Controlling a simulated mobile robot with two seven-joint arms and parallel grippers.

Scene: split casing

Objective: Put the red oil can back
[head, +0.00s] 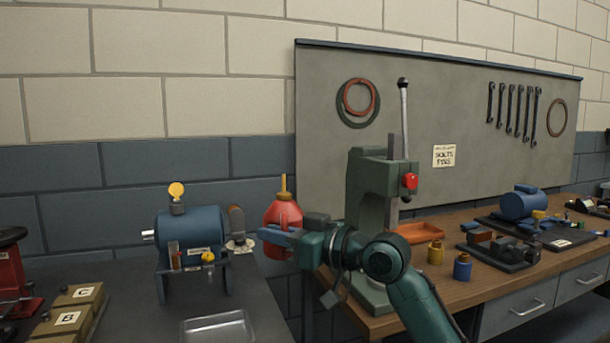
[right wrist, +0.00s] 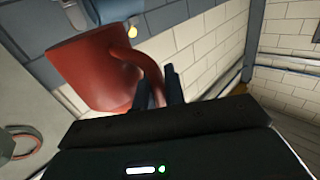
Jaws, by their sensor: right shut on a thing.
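The red oil can (head: 284,212), with a yellow spout pointing up, is at the middle of the head view, roughly upright. My right gripper (head: 272,236) reaches in from the right and is shut on it. In the right wrist view the can (right wrist: 92,72) shows large, and the two dark fingers (right wrist: 160,88) close around its curved handle. The can appears to be held in the air between the two benches; its underside is partly hidden by my gripper. My left gripper is not in view.
A blue pump unit (head: 192,240) stands left of the can on the dark bench, with a clear tray (head: 218,326) in front. A green press (head: 372,200) stands right, on the wooden bench (head: 405,318).

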